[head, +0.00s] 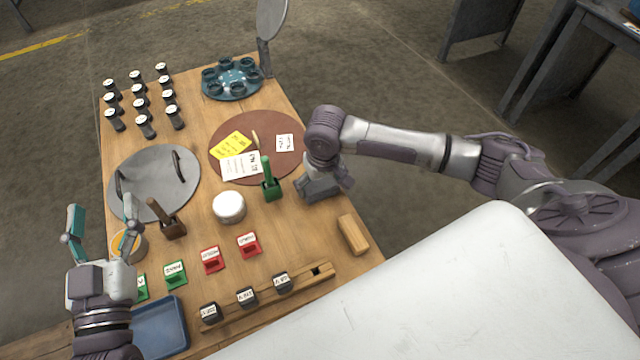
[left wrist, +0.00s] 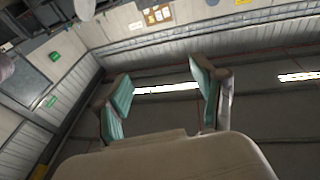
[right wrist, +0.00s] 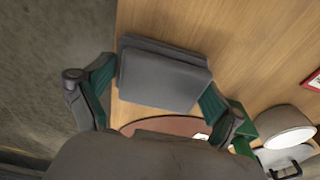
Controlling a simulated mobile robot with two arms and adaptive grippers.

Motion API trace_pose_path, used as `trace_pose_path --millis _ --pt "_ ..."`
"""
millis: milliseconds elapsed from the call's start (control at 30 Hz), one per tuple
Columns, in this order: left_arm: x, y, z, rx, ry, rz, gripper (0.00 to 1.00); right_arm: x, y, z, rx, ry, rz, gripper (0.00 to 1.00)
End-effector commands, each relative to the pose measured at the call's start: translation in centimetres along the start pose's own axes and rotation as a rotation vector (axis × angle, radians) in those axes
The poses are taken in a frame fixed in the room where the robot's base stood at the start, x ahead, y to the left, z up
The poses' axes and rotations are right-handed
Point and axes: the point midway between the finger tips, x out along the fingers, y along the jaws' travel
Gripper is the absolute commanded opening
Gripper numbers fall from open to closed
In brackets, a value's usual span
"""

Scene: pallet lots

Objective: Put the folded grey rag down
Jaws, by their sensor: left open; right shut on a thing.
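The folded grey rag (right wrist: 163,78) lies between the fingers of my right gripper (right wrist: 155,95) in the right wrist view, wood tabletop behind it. My right gripper is shut on it. In the head view this gripper (head: 328,186) is low over the right edge of the wooden table (head: 312,238), and the rag (head: 318,192) shows only partly under it. I cannot tell whether the rag touches the wood. My left gripper (head: 101,215) is open and empty, pointing up at the table's left side; its fingers also show in the left wrist view (left wrist: 160,85).
A brown round mat (head: 268,172) with cards lies left of the right gripper. A green-handled tool (head: 269,182), a white-topped round thing (head: 229,207) and a wooden block (head: 352,235) stand nearby. Bare wood lies between the gripper and the block. A blue tray (head: 160,328) is at the front left.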

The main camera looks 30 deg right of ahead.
Motion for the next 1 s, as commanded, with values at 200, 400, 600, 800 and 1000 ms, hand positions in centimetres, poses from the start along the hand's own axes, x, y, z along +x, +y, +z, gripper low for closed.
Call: trace_pose_path --millis 200,400,600,800,1000 --pt "0.0 0.0 -0.1 0.000 0.004 0.000 0.69 0.0 0.0 0.0 0.000 0.000 0.000 0.60" --pt "0.0 -0.1 0.3 0.000 -0.025 -0.001 0.69 0.2 0.0 0.0 0.000 0.000 -0.001 0.60" --pt "0.0 -0.1 0.5 0.001 -0.029 -0.002 0.69 0.2 0.0 0.0 0.000 0.000 -0.001 1.00" --pt "0.0 -0.1 0.5 0.001 -0.028 -0.002 0.69 0.2 0.0 0.0 0.000 0.001 0.000 1.00" --pt "-0.2 -0.2 1.1 0.002 -0.085 -0.004 0.69 -1.2 0.0 -0.1 0.000 0.002 -0.001 1.00"
